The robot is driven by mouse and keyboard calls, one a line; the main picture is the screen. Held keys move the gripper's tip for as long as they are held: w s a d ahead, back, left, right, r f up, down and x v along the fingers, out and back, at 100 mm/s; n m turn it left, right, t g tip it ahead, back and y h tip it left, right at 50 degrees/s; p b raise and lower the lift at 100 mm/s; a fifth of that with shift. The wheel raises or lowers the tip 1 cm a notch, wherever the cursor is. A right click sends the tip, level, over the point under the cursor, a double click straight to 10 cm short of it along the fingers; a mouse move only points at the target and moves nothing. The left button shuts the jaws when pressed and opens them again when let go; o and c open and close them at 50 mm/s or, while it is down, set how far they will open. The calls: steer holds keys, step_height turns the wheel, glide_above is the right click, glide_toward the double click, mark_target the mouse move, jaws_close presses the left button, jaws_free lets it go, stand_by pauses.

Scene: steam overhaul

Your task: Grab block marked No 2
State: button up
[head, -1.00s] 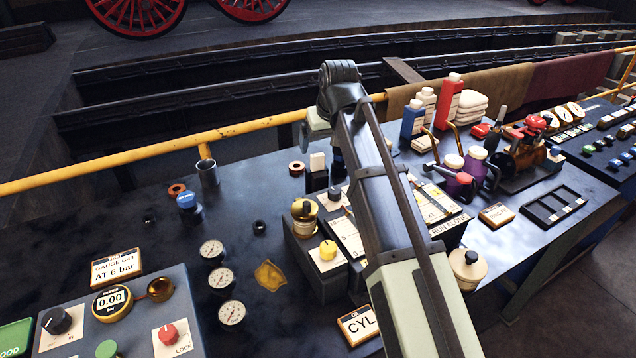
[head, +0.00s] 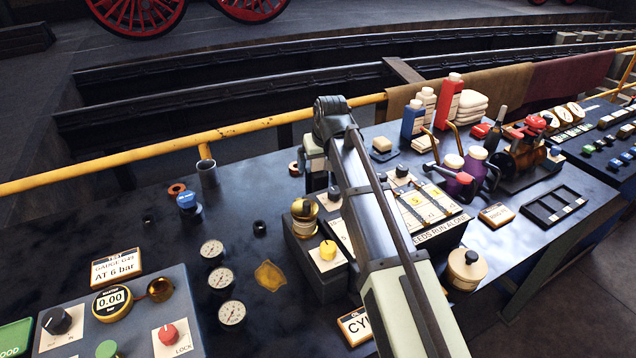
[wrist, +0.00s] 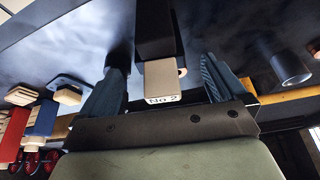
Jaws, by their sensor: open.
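The pale block marked No 2 (wrist: 160,82) shows in the wrist view, its white label facing me, at the end of a dark upright block or stand (wrist: 157,28). My gripper (wrist: 164,68) is open, with one dark finger on each side of the block and a visible gap on both sides.
A metal cup (head: 207,174) stands left. Bottles (head: 413,118) stand at the back right. The yellow rail (head: 120,158) runs behind.

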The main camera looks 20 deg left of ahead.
mark_target(319, 165)
steer(key=shift+x, duration=1.55)
steer(key=shift+c, duration=0.2)
jaws_close()
steer(key=shift+r, duration=0.1)
